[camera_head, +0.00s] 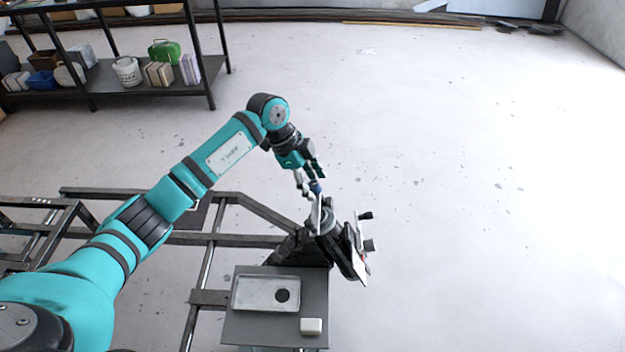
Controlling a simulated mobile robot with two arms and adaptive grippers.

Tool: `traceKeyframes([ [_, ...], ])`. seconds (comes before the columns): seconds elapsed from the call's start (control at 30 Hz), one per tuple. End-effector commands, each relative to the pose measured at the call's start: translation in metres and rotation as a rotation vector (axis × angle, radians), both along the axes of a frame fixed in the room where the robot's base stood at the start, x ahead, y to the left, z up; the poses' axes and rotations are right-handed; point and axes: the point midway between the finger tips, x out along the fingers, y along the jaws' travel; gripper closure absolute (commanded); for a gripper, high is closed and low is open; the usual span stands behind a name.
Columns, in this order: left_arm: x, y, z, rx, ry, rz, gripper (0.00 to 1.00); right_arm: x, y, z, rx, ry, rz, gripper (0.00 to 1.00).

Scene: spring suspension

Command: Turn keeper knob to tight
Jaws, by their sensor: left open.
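The suspension assembly (345,248) is a dark, tilted unit mounted at the end of a metal frame, with a light plate and dark knobs on its right side. A small blue knob-like part (316,187) sits at its top, above a light upright piece. I cannot tell for sure whether this is the keeper knob. My left gripper (308,183) comes down from above, with its fingers apart around or just beside the blue part. Contact is too small to tell. My right gripper is not in view.
A grey stand (245,325) in front holds a metal tray (240,292) with a dark round piece (283,295) and a small white block (311,326). Metal frame rails (210,250) run left of the assembly. A shelf (110,85) stands at the back left. The floor at right is clear.

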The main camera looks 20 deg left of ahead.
Motion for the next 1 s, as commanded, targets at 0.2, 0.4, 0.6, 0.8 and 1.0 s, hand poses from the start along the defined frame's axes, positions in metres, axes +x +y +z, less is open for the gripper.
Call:
traceKeyframes([
  [0.2, 0.001, -0.0031, -0.0077, 0.0, -0.001, -0.001, 0.47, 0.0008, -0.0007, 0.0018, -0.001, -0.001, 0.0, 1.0],
  [0.4, 0.001, -0.0031, -0.0079, 0.0, -0.001, -0.001, 0.48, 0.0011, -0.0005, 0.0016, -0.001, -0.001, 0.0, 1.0],
  [0.6, 0.001, -0.003, -0.0077, 0.0, -0.001, -0.001, 0.74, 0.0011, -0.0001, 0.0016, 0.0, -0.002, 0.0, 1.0],
  [0.8, 0.001, -0.0029, -0.0074, 0.0, -0.002, 0.0, 1.0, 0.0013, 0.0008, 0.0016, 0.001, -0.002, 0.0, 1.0],
  [1.0, 0.0013, -0.0026, -0.0074, 0.001, -0.006, -0.01, 1.0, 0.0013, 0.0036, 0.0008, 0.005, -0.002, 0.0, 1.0],
])
